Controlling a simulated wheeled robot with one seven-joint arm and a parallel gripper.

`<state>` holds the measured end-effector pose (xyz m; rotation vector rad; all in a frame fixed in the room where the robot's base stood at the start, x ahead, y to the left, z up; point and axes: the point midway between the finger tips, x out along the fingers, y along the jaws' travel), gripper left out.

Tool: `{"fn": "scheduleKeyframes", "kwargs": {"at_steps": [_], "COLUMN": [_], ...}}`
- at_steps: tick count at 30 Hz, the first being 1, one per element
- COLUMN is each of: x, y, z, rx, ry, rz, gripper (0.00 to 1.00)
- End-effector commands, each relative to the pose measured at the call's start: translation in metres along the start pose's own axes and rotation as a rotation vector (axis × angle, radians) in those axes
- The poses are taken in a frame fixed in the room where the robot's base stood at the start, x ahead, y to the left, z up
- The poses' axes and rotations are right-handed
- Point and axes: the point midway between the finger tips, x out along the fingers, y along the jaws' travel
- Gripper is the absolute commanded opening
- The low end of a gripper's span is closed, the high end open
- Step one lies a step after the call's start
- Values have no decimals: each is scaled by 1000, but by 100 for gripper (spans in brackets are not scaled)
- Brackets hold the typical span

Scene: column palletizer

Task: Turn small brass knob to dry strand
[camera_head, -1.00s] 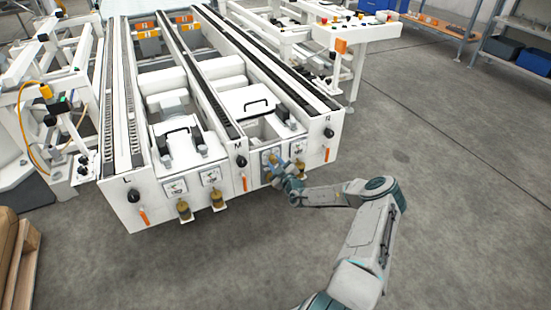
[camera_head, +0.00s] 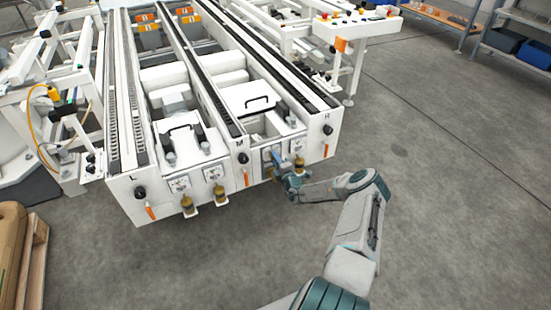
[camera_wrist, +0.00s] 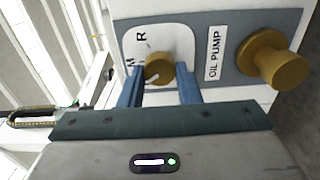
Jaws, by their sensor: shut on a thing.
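The small brass knob (camera_wrist: 158,69) sits on a white plate (camera_wrist: 180,36) with the letters M and R, in the wrist view. A pale mark shows on the knob, at its lower left. My gripper (camera_wrist: 160,78) has its two blue fingers on either side of the knob and is shut on it. In the head view my gripper (camera_head: 279,164) is at the front panel, between the M and R beams, and the knob is too small to make out there. Any other letters on the plate are hidden or cannot be read.
A larger brass knob (camera_wrist: 272,60) labelled OIL PUMP stands right of my gripper. Other brass knobs (camera_head: 188,204) stick out of the front at left. An orange lever (camera_head: 325,150) hangs under R. The floor (camera_head: 440,220) at right is clear.

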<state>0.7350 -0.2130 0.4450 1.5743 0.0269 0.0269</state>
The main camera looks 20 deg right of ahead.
Motion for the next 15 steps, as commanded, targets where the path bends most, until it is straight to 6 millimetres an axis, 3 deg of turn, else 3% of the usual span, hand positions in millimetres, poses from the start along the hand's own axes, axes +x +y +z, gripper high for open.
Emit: {"fn": "scheduleKeyframes", "kwargs": {"at_steps": [15], "x": [0], "y": [0], "z": [1], "rx": [-376], "ry": [-1], "rz": [0], "gripper": [7]}}
